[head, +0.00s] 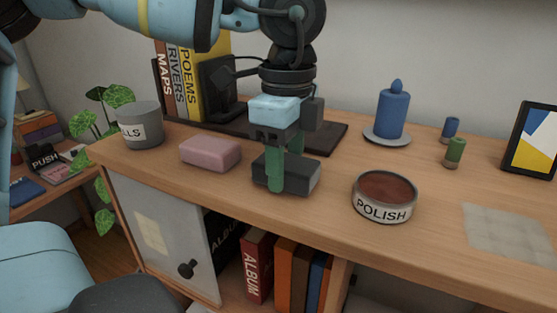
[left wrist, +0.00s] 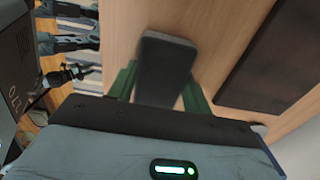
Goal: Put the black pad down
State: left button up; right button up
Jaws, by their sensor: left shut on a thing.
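The black pad (head: 300,172) is a dark rounded block low over the wooden cabinet top, between the pink block and the polish tin. My left gripper (head: 278,180) points down from above with its green fingers on either side of the pad, shut on it. In the left wrist view the pad (left wrist: 163,65) sits between the green fingers (left wrist: 160,88). I cannot tell whether the pad's underside touches the wood. My right gripper is not in view.
The pink block (head: 210,153) lies left of the pad, and the polish tin (head: 384,196) stands to its right. A dark board (head: 325,138) with books (head: 188,80) lies behind. A blue candle (head: 393,110) stands at the back. The cabinet top's front edge is close.

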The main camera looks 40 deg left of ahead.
aim_at(287, 162)
pick_arm(q)
jog(key=shift+s+d+r, duration=0.1)
jog(key=shift+d, duration=0.1)
jog(key=shift+f, duration=0.3)
jog(key=o, duration=0.9)
jog(key=shift+r, duration=0.1)
notch_tip(287, 162, up, 12)
jog(key=shift+r, duration=0.15)
dwell(0.3)
